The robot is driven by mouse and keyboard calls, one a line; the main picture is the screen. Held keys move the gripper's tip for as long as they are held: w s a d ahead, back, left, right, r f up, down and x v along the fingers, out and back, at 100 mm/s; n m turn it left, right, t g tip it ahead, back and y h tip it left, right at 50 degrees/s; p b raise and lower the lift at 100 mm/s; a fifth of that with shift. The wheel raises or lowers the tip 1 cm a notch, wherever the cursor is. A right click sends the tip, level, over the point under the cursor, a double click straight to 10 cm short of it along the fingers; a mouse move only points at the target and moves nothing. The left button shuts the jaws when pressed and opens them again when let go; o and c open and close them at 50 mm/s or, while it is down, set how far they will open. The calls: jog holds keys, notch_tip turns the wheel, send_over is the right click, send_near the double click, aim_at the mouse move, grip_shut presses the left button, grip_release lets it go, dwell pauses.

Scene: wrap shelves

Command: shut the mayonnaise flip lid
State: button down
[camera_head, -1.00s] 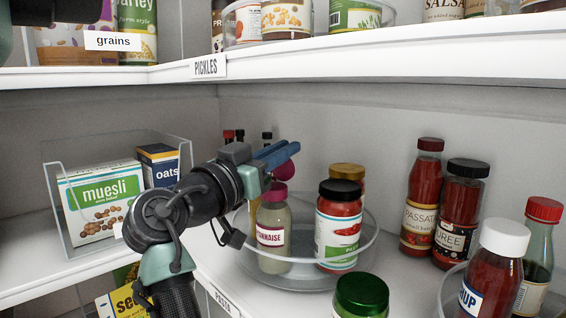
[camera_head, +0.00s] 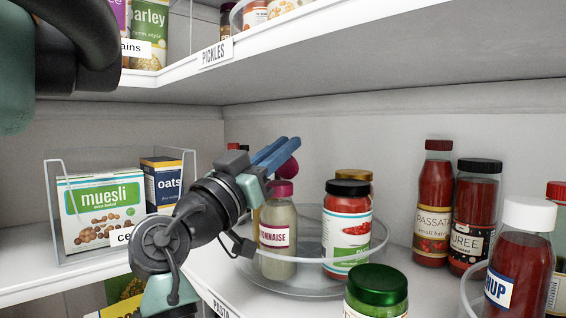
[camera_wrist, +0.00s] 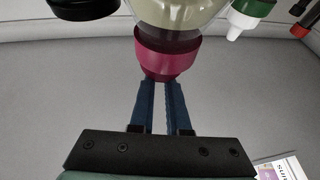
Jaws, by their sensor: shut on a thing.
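The mayonnaise bottle (camera_head: 278,238) stands upright on a clear turntable (camera_head: 300,288), with pale contents and a magenta cap. Its round magenta flip lid (camera_head: 288,168) stands raised above the cap, open. In the wrist view the magenta cap (camera_wrist: 168,46) shows with the bottle body above it in the picture. My gripper (camera_head: 290,143) is at the raised lid, its blue fingers reaching over the cap from the left. In the wrist view its fingertips (camera_wrist: 161,81) are close together at the magenta edge, shut on the lid. The fingers hide part of the contact.
A red jar (camera_head: 346,225) with a black lid stands just right of the bottle on the turntable. A green-lidded jar (camera_head: 377,290) is in front. Passata (camera_head: 433,205) and other bottles stand right. The muesli bin (camera_head: 120,205) is left. The upper shelf (camera_head: 400,50) overhangs.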

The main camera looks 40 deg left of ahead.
jog(key=shift+s+f+t+b, duration=0.15)
jog(key=shift+f+t+b, duration=0.7)
jog(key=shift+b, duration=1.85)
jog(key=shift+r, duration=0.1)
jog(key=c, duration=0.8)
grip_release()
jog(key=shift+a, duration=0.15)
jog(key=shift+o, duration=0.6)
jog(key=shift+r, duration=0.25)
jog(key=b+v, duration=0.2)
jog(key=v, duration=1.1)
jog(key=shift+b, duration=0.35)
